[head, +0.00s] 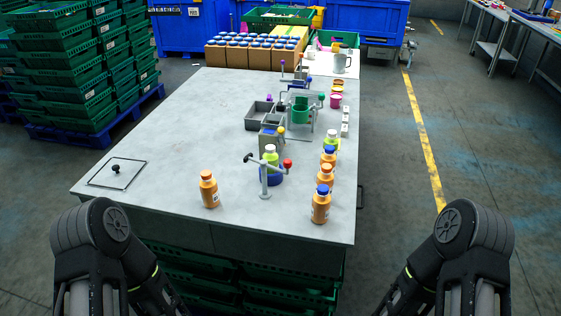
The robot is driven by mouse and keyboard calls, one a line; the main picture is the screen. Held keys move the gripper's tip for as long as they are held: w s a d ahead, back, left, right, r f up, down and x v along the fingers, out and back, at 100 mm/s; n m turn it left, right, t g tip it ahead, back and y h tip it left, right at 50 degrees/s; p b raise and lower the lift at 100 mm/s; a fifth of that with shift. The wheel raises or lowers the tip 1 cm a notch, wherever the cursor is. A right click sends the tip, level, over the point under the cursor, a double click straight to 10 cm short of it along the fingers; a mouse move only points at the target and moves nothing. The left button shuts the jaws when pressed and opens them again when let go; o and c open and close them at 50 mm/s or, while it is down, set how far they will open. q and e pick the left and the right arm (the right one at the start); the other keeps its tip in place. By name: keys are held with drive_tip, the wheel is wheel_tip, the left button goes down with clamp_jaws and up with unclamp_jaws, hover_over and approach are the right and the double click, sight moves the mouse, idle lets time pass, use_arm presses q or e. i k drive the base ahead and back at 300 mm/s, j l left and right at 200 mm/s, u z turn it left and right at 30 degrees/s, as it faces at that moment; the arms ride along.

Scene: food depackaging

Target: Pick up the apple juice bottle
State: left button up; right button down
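Several small juice bottles stand upright on the grey table. An orange bottle with an orange cap (209,190) stands alone at the front left. In a row on the right are an orange bottle with a blue cap (320,207), one with an orange cap (326,179), another with a blue cap (329,160) and a yellow-green bottle with a pale cap (331,143). Another yellow-green bottle (271,153) is at the grey lever fixture. The labels are too small to read, so I cannot tell which is apple juice. Both my arms show at the bottom; neither gripper shows.
The table (150,205) has a wide clear area on its left, with a flat hatch with a black knob (116,169). The lever fixture (265,178) stands between the bottles.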

sight(272, 159)
drive_tip(key=i+j+z, duration=0.2)
drive_tip(key=z, duration=0.2)
drive_tip(key=i+j+z, duration=0.15)
drive_tip(key=j+z, duration=0.2)
drive_tip(key=i+j+z, duration=0.1)
drive_tip(key=j+z, duration=0.15)
drive_tip(key=z, duration=0.15)
